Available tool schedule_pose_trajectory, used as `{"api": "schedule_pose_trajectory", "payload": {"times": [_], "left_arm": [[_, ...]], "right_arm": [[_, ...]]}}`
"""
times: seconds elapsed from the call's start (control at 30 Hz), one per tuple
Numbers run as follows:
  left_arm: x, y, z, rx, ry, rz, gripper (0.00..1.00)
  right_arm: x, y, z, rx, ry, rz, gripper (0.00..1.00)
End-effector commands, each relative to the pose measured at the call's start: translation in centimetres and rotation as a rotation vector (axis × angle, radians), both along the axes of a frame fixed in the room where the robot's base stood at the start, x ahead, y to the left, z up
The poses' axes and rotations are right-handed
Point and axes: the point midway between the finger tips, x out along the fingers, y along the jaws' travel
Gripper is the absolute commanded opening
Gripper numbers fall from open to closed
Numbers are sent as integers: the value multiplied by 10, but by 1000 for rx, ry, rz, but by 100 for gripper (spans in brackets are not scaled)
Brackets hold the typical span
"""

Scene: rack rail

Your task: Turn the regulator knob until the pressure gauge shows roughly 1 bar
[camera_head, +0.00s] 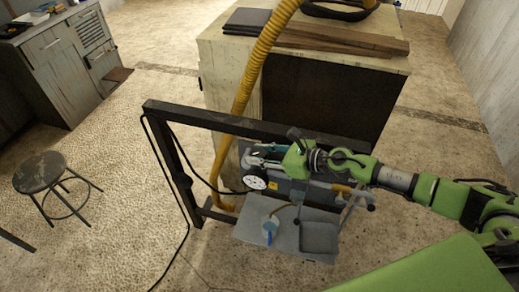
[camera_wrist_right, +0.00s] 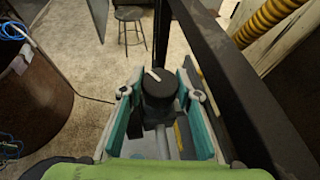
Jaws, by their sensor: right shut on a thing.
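The pressure gauge (camera_head: 255,183) shows in the head view as a small white dial on the rack, just below my right gripper (camera_head: 262,157). Its needle and scale are too small to read. In the right wrist view, the dark regulator knob (camera_wrist_right: 160,92) has a short white mark on top, slanting up to the left. The teal fingers of my right gripper (camera_wrist_right: 158,100) stand on both sides of the knob and are shut on it. In the head view the gripper hides the knob. My left gripper is not in view.
A dark rail frame (camera_head: 230,125) runs above and left of the gauge. A yellow hose (camera_head: 250,78) passes behind it. A stool (camera_head: 40,172) stands at left on open floor.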

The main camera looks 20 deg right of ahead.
Motion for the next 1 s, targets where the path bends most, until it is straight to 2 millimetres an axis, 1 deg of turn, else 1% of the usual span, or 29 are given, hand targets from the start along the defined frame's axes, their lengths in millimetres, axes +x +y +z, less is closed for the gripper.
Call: {"api": "schedule_pose_trajectory", "payload": {"times": [0.37,0.4,0.43,0.47,0.7,0.83,0.97,1.0], "left_arm": [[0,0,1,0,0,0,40],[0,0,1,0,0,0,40],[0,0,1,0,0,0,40],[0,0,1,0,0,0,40],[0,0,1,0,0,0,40],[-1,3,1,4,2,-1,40],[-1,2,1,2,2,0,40],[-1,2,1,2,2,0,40]], "right_arm": [[0,1,0,1,0,-4,9],[0,1,0,1,0,-4,35],[0,1,0,1,0,-4,43],[0,1,0,1,0,-4,48],[0,0,0,0,0,-4,48],[-1,-2,0,0,0,-4,48],[-10,-10,4,-1,2,-4,48],[-15,-15,6,-2,2,-5,48]]}}
